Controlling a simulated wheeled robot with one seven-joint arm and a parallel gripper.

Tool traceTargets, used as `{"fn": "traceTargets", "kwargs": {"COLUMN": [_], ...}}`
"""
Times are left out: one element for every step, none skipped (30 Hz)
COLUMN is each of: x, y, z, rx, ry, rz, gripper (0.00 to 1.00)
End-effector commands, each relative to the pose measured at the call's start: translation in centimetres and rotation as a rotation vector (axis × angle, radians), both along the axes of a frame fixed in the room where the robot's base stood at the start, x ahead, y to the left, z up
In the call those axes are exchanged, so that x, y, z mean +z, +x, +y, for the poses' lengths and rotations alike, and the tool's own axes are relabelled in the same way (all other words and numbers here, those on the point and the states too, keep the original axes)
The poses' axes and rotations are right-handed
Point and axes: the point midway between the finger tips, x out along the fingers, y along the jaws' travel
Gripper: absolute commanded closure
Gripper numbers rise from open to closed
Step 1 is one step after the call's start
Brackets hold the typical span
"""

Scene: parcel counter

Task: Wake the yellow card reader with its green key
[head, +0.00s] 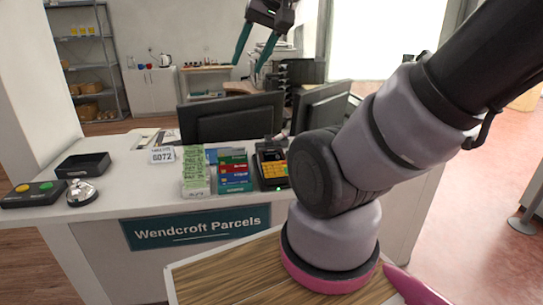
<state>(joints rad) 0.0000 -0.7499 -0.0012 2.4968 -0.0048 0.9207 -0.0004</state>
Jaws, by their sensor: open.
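The yellow card reader (272,168) stands on the white parcel counter, right of the leaflet racks. It has a dark body and a yellow keypad face, with a small green spot near its lower edge; single keys are too small to read. My gripper (252,66) is raised high above and behind the counter near the top of the head view. Its two teal fingers are apart, with nothing between them. It is well clear of the reader. My arm link stands just right of the reader.
On the counter (125,190) are a box with yellow and green buttons (34,192), a bell (81,192), a black tray (83,165), a number sign (162,155), a green leaflet stack (195,172) and a coloured card rack (234,172). Monitors (232,118) stand behind.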

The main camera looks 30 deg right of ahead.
Motion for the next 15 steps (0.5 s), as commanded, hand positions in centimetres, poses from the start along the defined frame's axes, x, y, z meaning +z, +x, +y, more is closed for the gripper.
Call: {"fn": "traceTargets", "kwargs": {"x": [0.0,0.0,0.0,0.0,0.0,0.0,0.0,0.0,0.0,0.0,0.0,0.0,0.0,0.0,0.0], "y": [0.0,0.0,0.0,0.0,0.0,0.0,0.0,0.0,0.0,0.0,0.0,0.0,0.0,0.0,0.0], "z": [0.0,0.0,0.0,0.0,0.0,0.0,0.0,0.0,0.0,0.0,0.0,0.0,0.0,0.0,0.0], "rx": [0.0,0.0,0.0,0.0,0.0,0.0,0.0,0.0,0.0,0.0,0.0,0.0,0.0,0.0,0.0], "ry": [0.0,0.0,0.0,0.0,0.0,0.0,0.0,0.0,0.0,0.0,0.0,0.0,0.0,0.0,0.0], "rz": [0.0,0.0,0.0,0.0,0.0,0.0,0.0,0.0,0.0,0.0,0.0,0.0,0.0,0.0,0.0], "gripper": [0.53,0.53,0.53,0.53,0.53,0.53,0.53,0.53,0.57,0.68,0.8,0.95,1.0,1.0,1.0]}}
